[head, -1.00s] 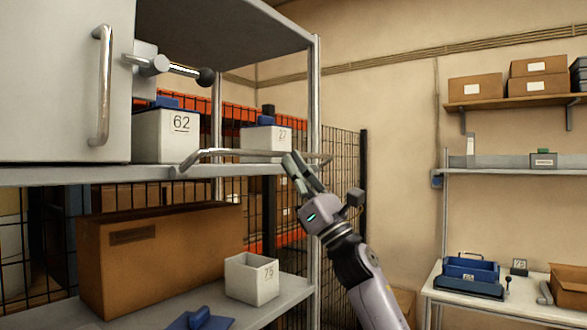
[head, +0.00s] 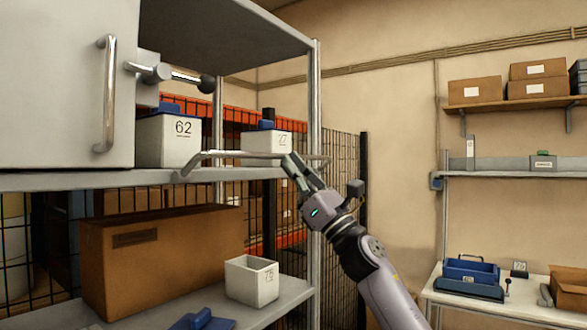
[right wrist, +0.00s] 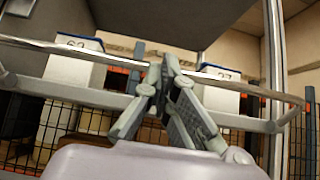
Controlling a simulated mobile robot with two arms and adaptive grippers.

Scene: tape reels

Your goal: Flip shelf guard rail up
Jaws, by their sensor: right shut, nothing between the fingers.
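The guard rail (head: 225,154) is a thin silver bar with bent ends, standing out along the front of the middle shelf (head: 235,173). It is raised a little above the shelf edge, in front of the lower parts of the bins. My right gripper (head: 291,160) is shut and empty, its fingertips at the rail near its right part. In the right wrist view the fingertips (right wrist: 162,70) meet in front of the rail (right wrist: 60,48) and hide a short piece of it; I cannot tell whether they touch. My left gripper is not in view.
White bins 62 (head: 168,142) and 27 (head: 262,142) stand behind the rail. A grey cabinet (head: 60,85) with a handle is at the left. The right shelf post (head: 315,100) is close to my gripper. A cardboard box (head: 160,260) and bin (head: 250,282) sit below.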

